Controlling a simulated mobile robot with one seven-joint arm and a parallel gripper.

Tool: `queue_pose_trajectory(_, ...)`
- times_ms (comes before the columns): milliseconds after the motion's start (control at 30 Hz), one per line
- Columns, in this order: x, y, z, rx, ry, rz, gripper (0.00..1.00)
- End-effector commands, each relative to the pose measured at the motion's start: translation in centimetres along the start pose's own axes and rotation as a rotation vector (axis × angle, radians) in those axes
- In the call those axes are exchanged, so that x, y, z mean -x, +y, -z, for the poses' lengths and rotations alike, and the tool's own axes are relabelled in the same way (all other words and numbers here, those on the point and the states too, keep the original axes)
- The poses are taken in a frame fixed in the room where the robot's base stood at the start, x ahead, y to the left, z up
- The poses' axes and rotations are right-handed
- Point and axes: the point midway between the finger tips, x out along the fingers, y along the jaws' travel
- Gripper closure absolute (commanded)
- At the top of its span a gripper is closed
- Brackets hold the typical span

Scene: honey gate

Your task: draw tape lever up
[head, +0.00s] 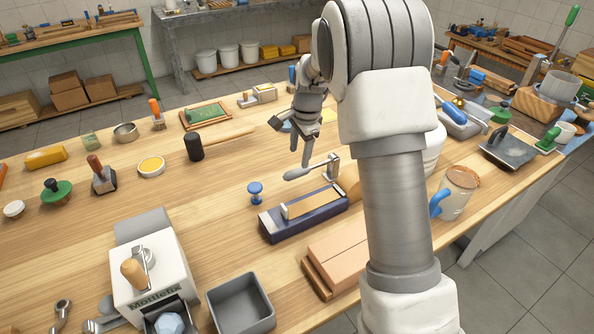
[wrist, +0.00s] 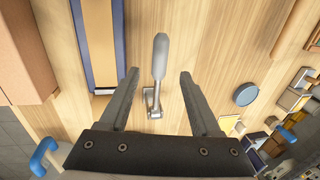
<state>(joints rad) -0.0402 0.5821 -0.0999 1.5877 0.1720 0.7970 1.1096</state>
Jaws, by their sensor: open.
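The tape lever (head: 300,173) has a rounded grey handle and a small metal bracket at its right end. In the head view it lies low, close to level, just behind a dark blue block with a tan strip on top (head: 303,215). My gripper (head: 300,152) points down above the lever handle, with its jaws open and empty. In the wrist view, the lever handle (wrist: 160,55) shows between my two fingers (wrist: 159,74), with clear space on each side. Its bracket (wrist: 153,103) is further down between them. I cannot tell the exact height gap.
A blue knob (head: 255,192) stands left of the lever. Brown blocks (head: 338,255) lie in front, and a mug with a blue handle (head: 457,192) is to the right. A black-headed mallet (head: 194,147) lies behind left. Bare wood surrounds the lever's left side.

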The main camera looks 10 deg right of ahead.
Motion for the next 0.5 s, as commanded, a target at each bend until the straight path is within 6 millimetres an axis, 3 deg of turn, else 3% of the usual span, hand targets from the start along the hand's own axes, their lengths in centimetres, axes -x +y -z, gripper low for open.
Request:
queue_pose_trajectory(33,-1.4,0.1,0.0,0.0,-0.001,-0.004,0.36)
queue_pose_trajectory(200,-4.6,0.1,0.1,-0.001,0.0,-0.003,0.36)
queue_pose_trajectory(500,-7.3,0.0,0.1,0.0,0.001,0.001,0.36)
